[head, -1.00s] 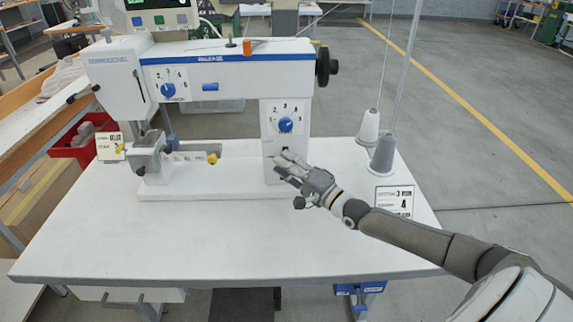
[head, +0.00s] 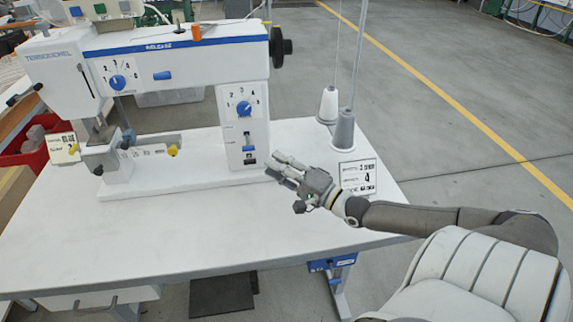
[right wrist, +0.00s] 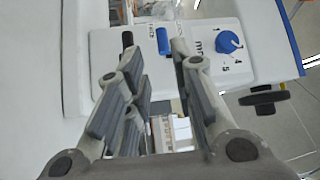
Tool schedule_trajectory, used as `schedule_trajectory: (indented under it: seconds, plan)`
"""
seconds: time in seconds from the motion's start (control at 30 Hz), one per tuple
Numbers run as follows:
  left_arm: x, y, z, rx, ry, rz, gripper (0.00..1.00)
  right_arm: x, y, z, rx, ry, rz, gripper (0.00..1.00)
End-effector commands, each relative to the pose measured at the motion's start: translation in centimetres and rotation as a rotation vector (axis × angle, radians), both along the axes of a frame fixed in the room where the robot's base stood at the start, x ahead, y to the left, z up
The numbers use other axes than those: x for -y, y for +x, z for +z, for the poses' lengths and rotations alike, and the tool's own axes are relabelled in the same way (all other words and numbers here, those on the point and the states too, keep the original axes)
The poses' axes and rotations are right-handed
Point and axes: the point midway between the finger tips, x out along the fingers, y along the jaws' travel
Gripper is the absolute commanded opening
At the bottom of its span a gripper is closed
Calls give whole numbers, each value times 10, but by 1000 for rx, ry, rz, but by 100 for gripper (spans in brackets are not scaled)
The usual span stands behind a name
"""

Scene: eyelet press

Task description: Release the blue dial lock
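The white press carries a panel on its right pillar with a blue dial (head: 244,108) numbered around it. Below the dial is a small blue lever (head: 247,138), and below that a black switch (head: 249,157). In the right wrist view the panel lies sideways beyond the fingers, with the blue lever (right wrist: 163,41) between the black switch (right wrist: 127,40) and the blue dial (right wrist: 229,42). My right gripper (head: 277,170) is open and empty, just right of the pillar's foot and apart from the lever. My left gripper is not in view.
Thread cones (head: 343,130) stand on the right of the white table (head: 150,230), near a printed card (head: 357,176). The table front is clear.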

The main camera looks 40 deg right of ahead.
Motion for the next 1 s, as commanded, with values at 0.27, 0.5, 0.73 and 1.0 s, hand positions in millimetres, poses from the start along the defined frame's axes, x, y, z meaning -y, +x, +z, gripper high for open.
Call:
schedule_trajectory:
  seconds: [0.27, 0.5, 0.73, 1.0]
  plan:
    - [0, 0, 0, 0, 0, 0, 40, 5, -20, -4, -2, 0, 0, 23]
    - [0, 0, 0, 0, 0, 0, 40, 6, -23, -4, -1, 1, 0, 23]
    - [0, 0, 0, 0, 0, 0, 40, 6, -23, -4, -1, 1, 0, 23]
    - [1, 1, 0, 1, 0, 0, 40, 6, -23, -4, -1, 1, 0, 23]
